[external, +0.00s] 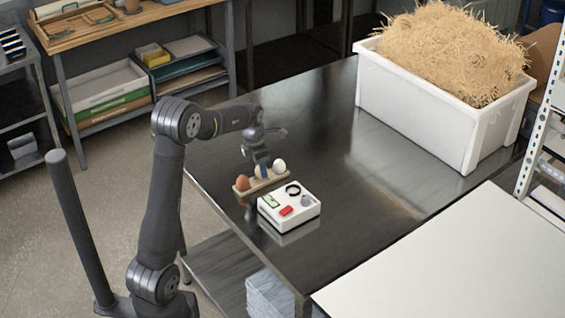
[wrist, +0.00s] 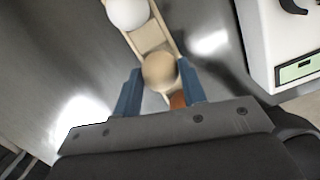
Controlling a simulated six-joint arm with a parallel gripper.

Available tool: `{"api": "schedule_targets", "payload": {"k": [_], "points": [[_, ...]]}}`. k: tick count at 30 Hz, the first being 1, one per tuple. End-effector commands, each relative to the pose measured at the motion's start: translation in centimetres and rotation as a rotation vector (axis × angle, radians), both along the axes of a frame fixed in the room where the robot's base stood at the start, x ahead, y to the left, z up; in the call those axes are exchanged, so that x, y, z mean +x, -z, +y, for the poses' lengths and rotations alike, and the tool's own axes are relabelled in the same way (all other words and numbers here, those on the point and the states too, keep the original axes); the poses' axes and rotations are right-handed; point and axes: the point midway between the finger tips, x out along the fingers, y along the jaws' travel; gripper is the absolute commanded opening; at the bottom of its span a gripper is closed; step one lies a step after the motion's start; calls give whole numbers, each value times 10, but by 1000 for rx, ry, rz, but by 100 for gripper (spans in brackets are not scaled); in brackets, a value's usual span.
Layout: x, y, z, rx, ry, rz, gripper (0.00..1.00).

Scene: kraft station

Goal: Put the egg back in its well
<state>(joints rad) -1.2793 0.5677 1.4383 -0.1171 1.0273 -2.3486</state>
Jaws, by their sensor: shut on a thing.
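A narrow wooden egg tray (external: 265,182) stands on the dark metal table; it also shows in the wrist view (wrist: 147,37). A brown egg (external: 242,183) sits at its left end and a white egg (external: 280,165) at its right end. My gripper (external: 262,170) is over the middle of the tray, pointing down. In the wrist view its blue fingers (wrist: 160,84) are shut on a beige egg (wrist: 159,70). The white egg (wrist: 127,12) lies ahead and the brown egg (wrist: 178,101) is partly hidden behind the beige egg. I cannot tell whether the beige egg touches its well.
A white device (external: 289,206) with a green display, red button and black ring stands close in front of the tray. A white bin (external: 440,125) of straw is at the back right. The table middle (external: 370,190) is clear. A pale worktop (external: 450,260) is at the lower right.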

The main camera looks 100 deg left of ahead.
Motion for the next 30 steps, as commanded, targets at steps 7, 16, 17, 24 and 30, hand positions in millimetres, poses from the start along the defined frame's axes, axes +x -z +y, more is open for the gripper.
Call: {"api": "schedule_targets", "payload": {"k": [7, 16, 17, 24, 30], "points": [[0, -1, 0, 0, 0, 0, 25], [0, 0, 0, 0, 0, 0, 25], [0, 0, 0, 0, 0, 0, 25], [0, 5, 0, 0, 0, 0, 25], [0, 6, 0, 0, 0, 0, 25]]}}
